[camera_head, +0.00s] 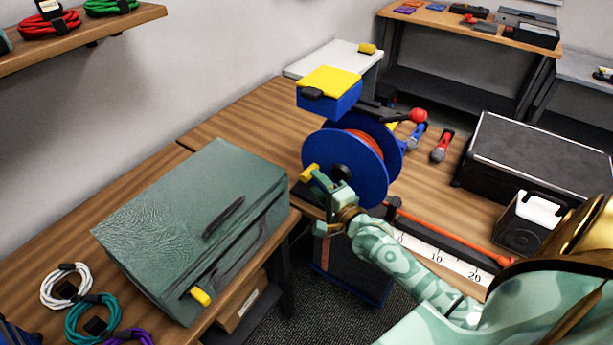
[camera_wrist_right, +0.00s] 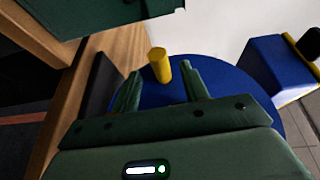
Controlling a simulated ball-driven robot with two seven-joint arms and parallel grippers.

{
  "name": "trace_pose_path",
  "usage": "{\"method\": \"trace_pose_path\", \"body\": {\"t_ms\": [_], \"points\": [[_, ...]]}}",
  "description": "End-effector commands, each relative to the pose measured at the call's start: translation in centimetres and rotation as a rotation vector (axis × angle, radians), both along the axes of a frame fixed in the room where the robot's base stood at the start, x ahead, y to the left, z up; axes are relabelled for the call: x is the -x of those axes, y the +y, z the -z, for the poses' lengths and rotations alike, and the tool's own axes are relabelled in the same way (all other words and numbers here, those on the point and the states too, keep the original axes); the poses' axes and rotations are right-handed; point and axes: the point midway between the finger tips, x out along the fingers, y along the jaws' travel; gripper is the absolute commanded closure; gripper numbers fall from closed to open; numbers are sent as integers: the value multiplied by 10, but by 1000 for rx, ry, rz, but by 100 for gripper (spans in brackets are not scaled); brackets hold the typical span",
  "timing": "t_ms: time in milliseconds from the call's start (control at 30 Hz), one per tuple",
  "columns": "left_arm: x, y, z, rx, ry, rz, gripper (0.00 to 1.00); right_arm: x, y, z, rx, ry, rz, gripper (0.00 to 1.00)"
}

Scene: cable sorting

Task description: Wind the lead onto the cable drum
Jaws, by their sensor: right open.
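The cable drum (camera_head: 369,178) has blue flanges with orange-red lead (camera_head: 371,141) between them. It stands upright at the front edge of the far bench. A yellow crank handle (camera_head: 309,173) sticks out from its near flange. My right gripper (camera_head: 318,184) is at this handle. In the right wrist view the jaws (camera_wrist_right: 161,76) are apart, with the yellow handle (camera_wrist_right: 160,64) between the fingertips and gaps beside it. The blue flange (camera_wrist_right: 225,85) lies behind. An orange length of lead (camera_head: 455,238) runs along the bench towards the right. My left gripper is not in view.
A green case (camera_head: 190,220) stands on the left bench, close to the drum. Coiled cables (camera_head: 85,315) lie at its front. A blue box with a yellow top (camera_head: 329,82) rises behind the drum.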

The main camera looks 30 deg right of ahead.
Motion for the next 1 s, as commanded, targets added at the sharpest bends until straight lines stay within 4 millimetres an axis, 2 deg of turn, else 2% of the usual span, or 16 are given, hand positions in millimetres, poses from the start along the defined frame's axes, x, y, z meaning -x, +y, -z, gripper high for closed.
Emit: {"method": "trace_pose_path", "body": {"t_ms": [100, 300, 633, 667, 800, 833, 1000], "points": [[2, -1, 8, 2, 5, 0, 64, -26, 0, 3, 1, -1, 0, 55], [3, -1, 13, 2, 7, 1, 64, -49, 0, 3, 2, 0, -1, 55], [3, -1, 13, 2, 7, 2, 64, -54, 0, 2, 2, 1, -1, 55], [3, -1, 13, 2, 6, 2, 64, -54, 0, 2, 2, 1, -1, 58], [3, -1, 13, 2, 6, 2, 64, -54, 0, 2, 2, 1, -1, 97], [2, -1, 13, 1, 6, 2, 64, -54, 0, 2, 2, 1, -1, 100], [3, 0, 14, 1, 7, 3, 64, -54, 0, 3, 1, -1, -1, 100]]}}
